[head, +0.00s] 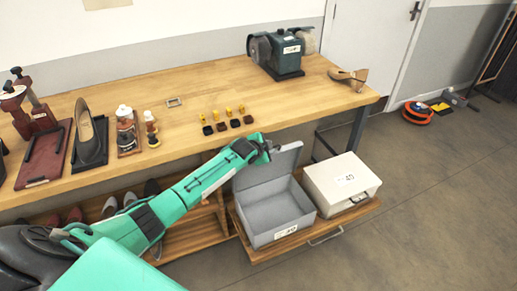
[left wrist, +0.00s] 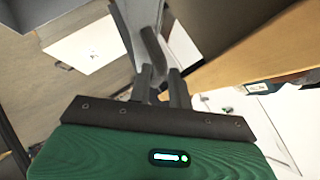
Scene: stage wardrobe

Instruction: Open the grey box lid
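The grey box (head: 278,222) stands on the lower wooden board with its lid (head: 283,162) raised at a steep tilt, so its empty-looking inside shows. In the left wrist view, the two dark fingers of my left gripper (left wrist: 162,82) are close together around a grey strip (left wrist: 152,48) that looks like part of the lid. The exact contact is small and partly hidden. My right gripper is in neither view.
A closed white box (head: 343,184) stands right of the grey box on the same board (head: 290,243). The workbench (head: 190,90) behind carries a grinder (head: 281,52), several small stamps and shoe tools. Shoes stand on the shelf below. The floor at right is mostly clear.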

